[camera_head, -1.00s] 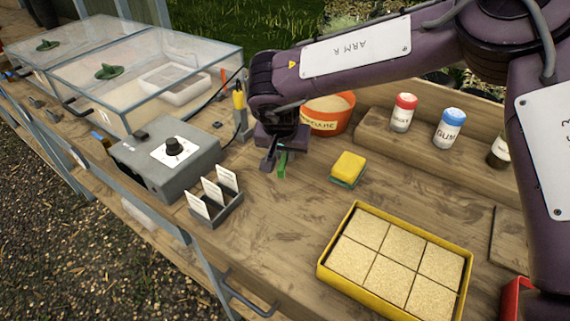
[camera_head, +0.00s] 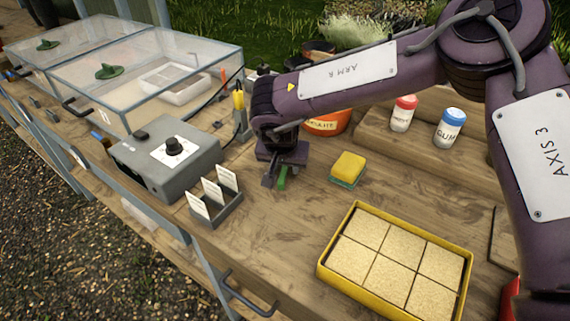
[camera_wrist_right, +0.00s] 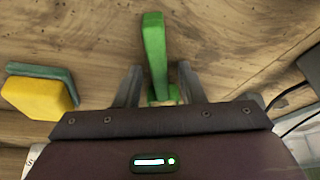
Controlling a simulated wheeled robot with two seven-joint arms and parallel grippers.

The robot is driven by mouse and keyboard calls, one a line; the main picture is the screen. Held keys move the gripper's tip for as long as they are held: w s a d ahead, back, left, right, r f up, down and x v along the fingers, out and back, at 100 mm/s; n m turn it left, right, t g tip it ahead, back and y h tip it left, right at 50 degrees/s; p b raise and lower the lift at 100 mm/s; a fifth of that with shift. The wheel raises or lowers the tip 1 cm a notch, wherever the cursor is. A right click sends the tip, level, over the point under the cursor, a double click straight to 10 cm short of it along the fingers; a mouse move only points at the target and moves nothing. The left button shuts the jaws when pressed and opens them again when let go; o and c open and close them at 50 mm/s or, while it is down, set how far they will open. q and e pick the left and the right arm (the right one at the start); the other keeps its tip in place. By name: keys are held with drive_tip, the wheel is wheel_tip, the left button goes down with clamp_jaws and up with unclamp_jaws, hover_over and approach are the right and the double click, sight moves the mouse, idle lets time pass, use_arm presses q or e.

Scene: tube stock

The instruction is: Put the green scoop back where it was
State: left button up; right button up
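The green scoop (camera_head: 282,178) is between the two fingers of my right gripper (camera_head: 280,176), over the wooden bench to the left of the sponge. In the right wrist view its green handle (camera_wrist_right: 154,50) sticks out past the fingers of my right gripper (camera_wrist_right: 160,80). The fingers stand on both sides of the scoop, and it has moved along with them, so I take them as shut on it. The scoop's other end is hidden by the gripper. I cannot tell if the scoop touches the bench. My left gripper is not in view.
A yellow and green sponge (camera_head: 348,168) lies right of the gripper. An orange tub (camera_head: 328,123) stands behind it. A grey control box (camera_head: 168,160) and a label holder (camera_head: 222,209) are to the left. A yellow tray (camera_head: 322,272) of tan blocks is in front.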

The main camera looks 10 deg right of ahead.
drive_tip(key=shift+r, duration=0.1)
drive_tip(key=v, duration=1.2)
drive_tip(key=shift+b, duration=0.3)
